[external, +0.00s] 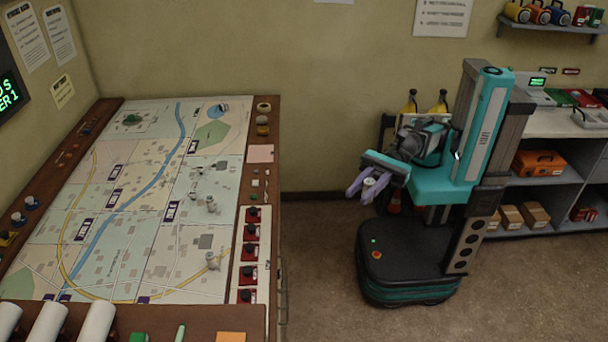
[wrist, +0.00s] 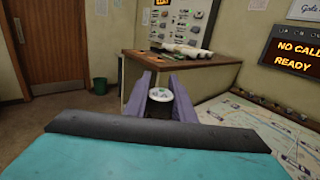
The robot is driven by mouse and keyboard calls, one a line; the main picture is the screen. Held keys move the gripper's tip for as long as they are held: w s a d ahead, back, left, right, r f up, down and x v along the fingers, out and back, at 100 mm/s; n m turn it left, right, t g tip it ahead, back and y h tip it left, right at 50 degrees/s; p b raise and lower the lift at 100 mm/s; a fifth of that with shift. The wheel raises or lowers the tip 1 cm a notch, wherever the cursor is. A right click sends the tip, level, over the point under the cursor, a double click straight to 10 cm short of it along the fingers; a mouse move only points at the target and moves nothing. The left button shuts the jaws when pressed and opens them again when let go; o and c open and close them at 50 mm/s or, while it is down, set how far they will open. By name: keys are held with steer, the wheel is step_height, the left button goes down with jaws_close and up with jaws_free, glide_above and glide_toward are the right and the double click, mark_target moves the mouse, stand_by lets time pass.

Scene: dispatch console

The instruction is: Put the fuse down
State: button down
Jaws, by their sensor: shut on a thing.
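My gripper (external: 368,186) has purple fingers and is shut on the fuse (external: 369,181), a small pale cylinder. In the external view it holds the fuse in the air over open floor, to the right of the map table. In the wrist view my gripper (wrist: 161,94) shows the fuse (wrist: 161,95) between its two fingers, with a whitish round end facing the camera. The lower part of the fuse is hidden.
The map table (external: 262,105) fills the left, with several small figures and red switches near its right edge. A grey shelf unit (external: 560,126) with orange and brown boxes stands at the right. Floor between the table and my base is clear.

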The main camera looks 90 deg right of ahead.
steer(key=w+d+f+m+t+h+p, duration=0.15)
steer(key=w+d+f, duration=0.25)
steer(key=w+d, duration=0.4)
steer(key=w+d+f+m+t+h, duration=0.15)
steer(key=w+d+f, duration=0.25)
steer(key=w+d, duration=0.4)
steer(key=w+d+f+m+t+h, duration=0.1)
steer(key=w+d+f+t+h, duration=0.15)
steer(key=w+d+f, duration=0.4)
steer(key=w+d+f+m+h, duration=0.1)
steer(key=w+d+f+h, duration=0.1)
steer(key=d, duration=0.8)
steer(key=w+d+f+m+h+p, duration=0.1)
steer(key=w+d+f, duration=0.4)
steer(key=d, duration=0.5)
steer(key=w+d+f+m+h, duration=0.2)
steer(key=w+d+f, duration=0.2)
steer(key=d, duration=0.7)
steer(key=shift+t+h+p, duration=0.35)
steer(key=shift+p, duration=0.05)
steer(key=shift+f, duration=0.15)
steer(key=shift+w+a+f+b, duration=0.2)
steer(key=shift+w+b, duration=0.4)
steer(key=shift+w, duration=1.9)
steer(key=shift+w+a+f+b, duration=0.25)
steer(key=shift+w+b, duration=0.35)
steer(key=shift+w, duration=1.9)
steer(key=shift+w+a+f+b, duration=0.2)
steer(key=shift+w+b, duration=0.4)
steer(key=shift+w, duration=1.9)
